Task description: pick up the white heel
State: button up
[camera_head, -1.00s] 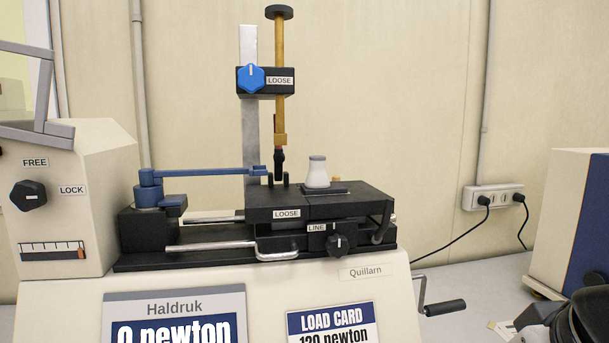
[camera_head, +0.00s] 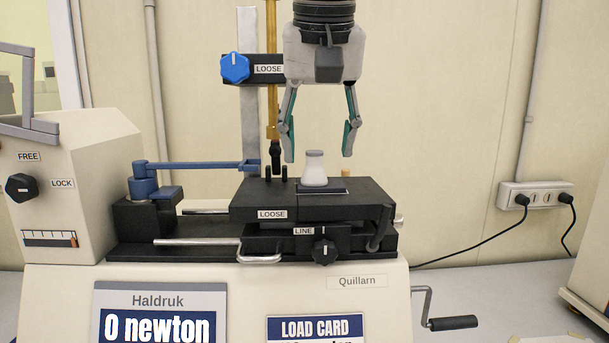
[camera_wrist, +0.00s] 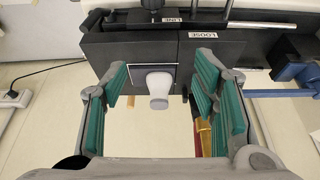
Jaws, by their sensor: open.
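The white heel (camera_head: 314,170) stands upright on a dark plate on top of the black carriage (camera_head: 262,197) of the test machine. It has a grey top. In the wrist view the heel (camera_wrist: 158,88) lies between the two open fingers (camera_wrist: 160,95), with clear gaps at both sides. Nothing is in the gripper.
The brass rod (camera_head: 272,90) with a dark tip stands close left of my gripper. A blue arm (camera_head: 200,165) reaches to two black pins on the carriage. A blue knob (camera_head: 234,68) sits on the column clamp. A crank handle (camera_head: 452,322) is at lower right.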

jog(key=p, duration=0.2)
send_near(314, 151)
jog(key=x, duration=0.5)
jog(key=shift+f, duration=0.2)
jog(key=shift+x, duration=2.5)
jog(key=shift+d, duration=0.1)
grip_shut()
jog(key=shift+r, duration=0.15)
